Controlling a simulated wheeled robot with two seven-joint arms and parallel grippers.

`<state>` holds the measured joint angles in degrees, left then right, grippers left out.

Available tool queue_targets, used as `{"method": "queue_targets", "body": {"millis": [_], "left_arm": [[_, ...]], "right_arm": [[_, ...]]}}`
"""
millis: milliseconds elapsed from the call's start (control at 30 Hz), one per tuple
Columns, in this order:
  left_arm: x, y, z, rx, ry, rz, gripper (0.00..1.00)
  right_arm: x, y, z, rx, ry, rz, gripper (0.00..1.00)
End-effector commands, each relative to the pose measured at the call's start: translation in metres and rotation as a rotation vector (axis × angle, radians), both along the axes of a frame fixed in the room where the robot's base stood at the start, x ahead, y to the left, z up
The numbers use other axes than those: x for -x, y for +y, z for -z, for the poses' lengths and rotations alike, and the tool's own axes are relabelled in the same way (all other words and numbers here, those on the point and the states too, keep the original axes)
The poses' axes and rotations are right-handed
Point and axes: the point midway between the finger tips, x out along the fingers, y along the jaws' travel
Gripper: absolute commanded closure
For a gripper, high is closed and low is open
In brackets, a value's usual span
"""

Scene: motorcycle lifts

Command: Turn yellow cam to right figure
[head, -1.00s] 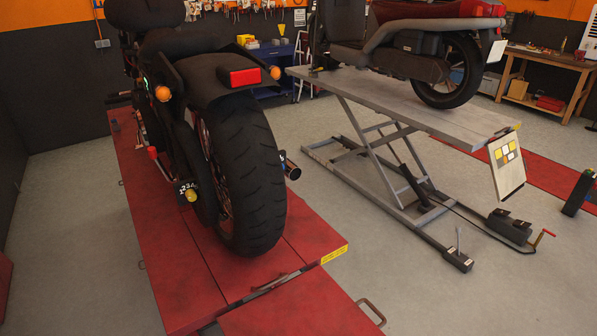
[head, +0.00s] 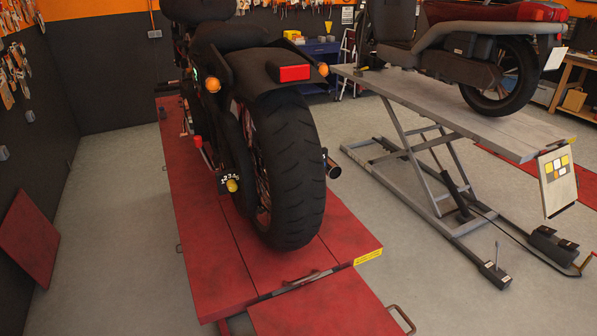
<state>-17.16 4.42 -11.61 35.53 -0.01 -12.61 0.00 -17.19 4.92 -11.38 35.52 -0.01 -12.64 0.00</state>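The yellow cam (head: 232,185) is a small round yellow piece low on the left side of the motorcycle's rear wheel. A black plate with white figures (head: 229,179) sits directly above and behind it; the figures run in an arc but are too small to read surely, and I cannot tell which one the cam points at. The motorcycle (head: 250,80) stands upright on a red lift (head: 210,270), its rear tire (head: 290,170) facing me. Neither of my grippers shows in the head view.
A grey raised lift (head: 450,105) with another motorcycle stands to the right. A red panel (head: 27,236) leans at the left wall. The grey floor (head: 115,230) left of the red lift is clear. A metal handle (head: 402,320) sticks out at the lift's front right.

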Motion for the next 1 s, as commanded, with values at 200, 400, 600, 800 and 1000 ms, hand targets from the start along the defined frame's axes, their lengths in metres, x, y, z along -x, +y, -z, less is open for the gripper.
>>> {"method": "queue_targets", "body": {"millis": [200, 400, 600, 800, 1000], "left_arm": [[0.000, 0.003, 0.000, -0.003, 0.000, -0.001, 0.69], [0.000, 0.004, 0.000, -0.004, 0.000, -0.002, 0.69], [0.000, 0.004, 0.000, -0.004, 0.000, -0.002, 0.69], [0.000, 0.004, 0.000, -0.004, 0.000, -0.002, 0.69], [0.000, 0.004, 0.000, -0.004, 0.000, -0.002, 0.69]], "right_arm": [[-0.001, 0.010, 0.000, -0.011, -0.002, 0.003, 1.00], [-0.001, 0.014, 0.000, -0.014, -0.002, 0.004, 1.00], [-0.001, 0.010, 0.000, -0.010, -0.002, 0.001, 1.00], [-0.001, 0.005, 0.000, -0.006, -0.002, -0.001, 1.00], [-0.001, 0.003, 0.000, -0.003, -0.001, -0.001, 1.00]]}}
